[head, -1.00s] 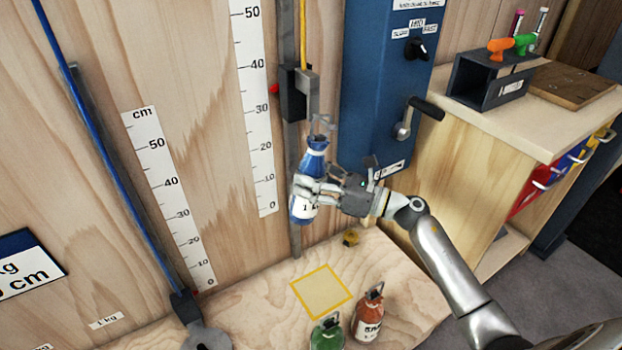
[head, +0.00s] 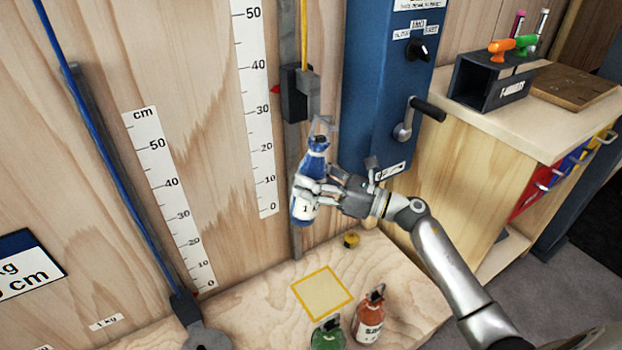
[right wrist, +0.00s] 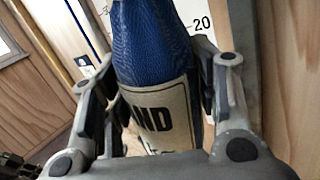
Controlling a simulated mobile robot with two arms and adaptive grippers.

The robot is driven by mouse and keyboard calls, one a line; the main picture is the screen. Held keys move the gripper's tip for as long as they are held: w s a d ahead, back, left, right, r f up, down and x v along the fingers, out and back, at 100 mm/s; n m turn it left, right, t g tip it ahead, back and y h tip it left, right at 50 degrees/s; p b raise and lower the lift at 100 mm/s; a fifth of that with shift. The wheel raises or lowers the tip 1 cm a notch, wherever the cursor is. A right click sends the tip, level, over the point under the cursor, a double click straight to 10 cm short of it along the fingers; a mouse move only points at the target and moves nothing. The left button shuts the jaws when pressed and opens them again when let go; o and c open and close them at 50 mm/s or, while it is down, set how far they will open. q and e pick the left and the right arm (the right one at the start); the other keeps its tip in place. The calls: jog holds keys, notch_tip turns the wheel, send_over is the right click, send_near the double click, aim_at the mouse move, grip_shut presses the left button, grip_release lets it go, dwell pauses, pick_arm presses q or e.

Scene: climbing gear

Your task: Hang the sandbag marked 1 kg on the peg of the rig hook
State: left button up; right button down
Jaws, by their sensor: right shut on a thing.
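The blue sandbag (head: 304,209) has a white label with a "1" partly visible. My right gripper (head: 318,189) is shut around its middle and holds it nearly upright in the air, above the wooden bench. In the right wrist view the blue bag (right wrist: 150,55) sits between both fingers, with part of its label showing. The rig hook (head: 311,92) hangs at the end of a yellow strap, on a dark block on the grey rail. The bag's top loop (head: 322,128) is just below the hook; I cannot tell whether they touch. My left gripper is not in view.
An orange-red sandbag (head: 368,318) and a green sandbag (head: 327,335) stand on the bench beside a yellow-outlined square (head: 322,293). A blue winch box (head: 385,80) with a crank (head: 405,130) is right of the rail. A small yellow item (head: 351,240) lies behind the square.

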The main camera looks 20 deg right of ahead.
jog(key=c, duration=0.6)
grip_release()
jog(key=shift+r, duration=0.2)
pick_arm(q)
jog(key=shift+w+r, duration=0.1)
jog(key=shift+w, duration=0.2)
pick_arm(e)
jog(key=shift+o, duration=0.8)
jog(key=shift+f, duration=0.1)
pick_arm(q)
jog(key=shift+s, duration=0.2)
pick_arm(e)
jog(key=v, duration=1.2)
jog(key=shift+s+f, duration=0.1)
